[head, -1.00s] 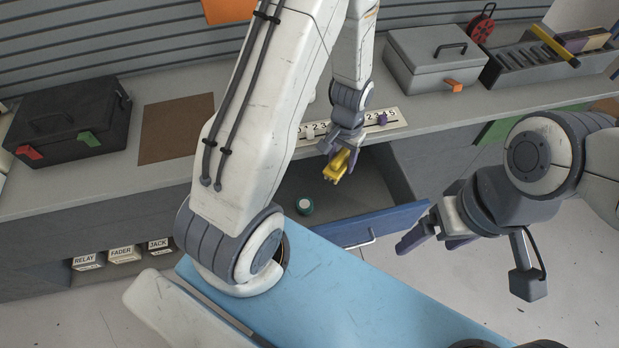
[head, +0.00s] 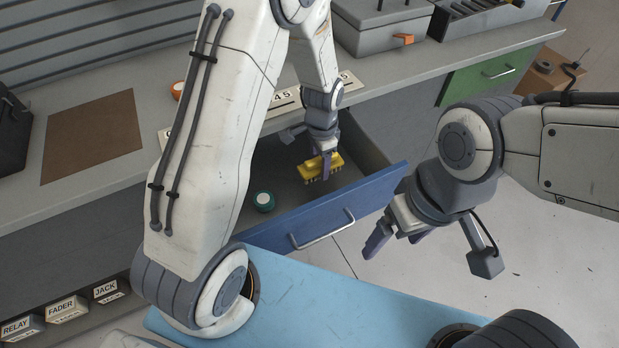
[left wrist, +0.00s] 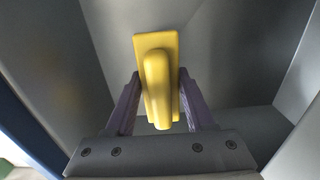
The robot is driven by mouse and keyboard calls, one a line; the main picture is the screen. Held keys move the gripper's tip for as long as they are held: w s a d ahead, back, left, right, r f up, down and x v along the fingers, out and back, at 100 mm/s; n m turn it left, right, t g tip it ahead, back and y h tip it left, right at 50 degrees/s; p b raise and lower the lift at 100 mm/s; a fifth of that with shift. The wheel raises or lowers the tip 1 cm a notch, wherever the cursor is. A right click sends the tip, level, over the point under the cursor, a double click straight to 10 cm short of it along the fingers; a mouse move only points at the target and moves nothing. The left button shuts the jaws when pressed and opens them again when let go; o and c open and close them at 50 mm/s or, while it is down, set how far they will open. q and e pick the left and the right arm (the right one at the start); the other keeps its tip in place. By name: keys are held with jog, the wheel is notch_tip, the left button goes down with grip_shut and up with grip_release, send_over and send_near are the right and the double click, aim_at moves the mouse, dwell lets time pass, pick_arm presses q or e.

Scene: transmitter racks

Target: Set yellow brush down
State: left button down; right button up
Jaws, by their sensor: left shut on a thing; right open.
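The yellow brush (head: 318,167) is in my left gripper (head: 323,160), over the open blue-fronted drawer (head: 345,217) in the head view. Its bristles point down. In the left wrist view the brush (left wrist: 157,80) sits between the two purple fingers of the left gripper (left wrist: 158,100), with grey drawer walls around it. I cannot tell whether the bristles touch the drawer floor. My right gripper (head: 398,240) is open and empty, in front of the drawer at the right.
A numbered strip (head: 288,97) and a grey case (head: 380,25) are on the counter above. A green drawer front (head: 480,75) is at the right. Label blocks (head: 66,309) stand at lower left.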

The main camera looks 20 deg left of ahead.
aim_at(319, 185)
pick_arm(q)
jog(key=shift+f, duration=2.8)
jog(key=shift+f, duration=0.2)
jog(key=shift+c, duration=1.3)
grip_release()
jog(key=shift+r, duration=0.1)
